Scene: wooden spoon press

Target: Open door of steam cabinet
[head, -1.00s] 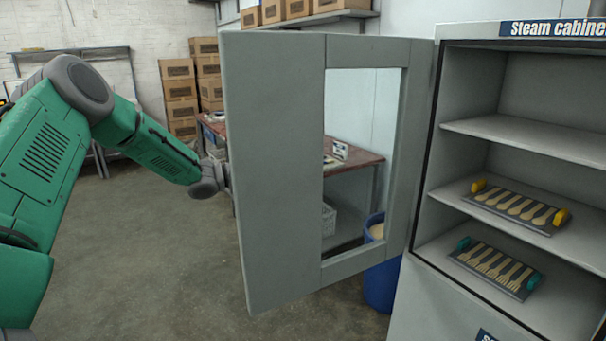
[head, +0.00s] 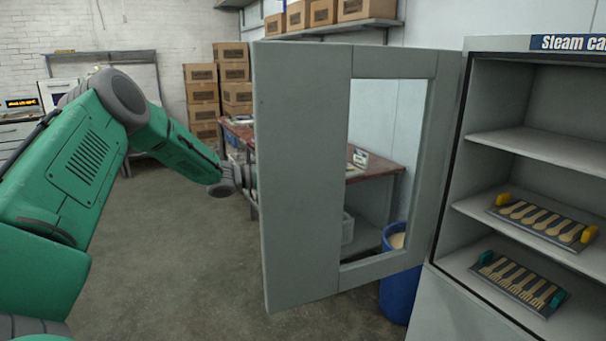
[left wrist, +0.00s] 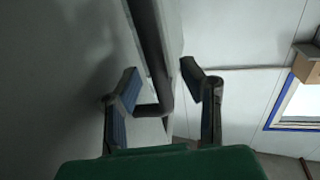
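The steam cabinet (head: 440,240) stands at the right, its front showing shelves inside. Its grey door (head: 300,180), with a window opening, stands swung wide open toward the left. My left arm reaches behind the door's free edge, so the left gripper is hidden in the head view. In the left wrist view, the left gripper (left wrist: 160,82) has its two fingers apart, one on each side of a dark bar-like handle (left wrist: 150,45). I cannot tell whether either finger touches it. My right gripper is not in view.
Inside the cabinet are a tray with yellow ends (head: 543,221) and a tray with teal ends (head: 518,282). A blue barrel (head: 402,290) and a red-brown table (head: 380,176) stand behind the door. The floor (head: 190,260) left of the door is clear.

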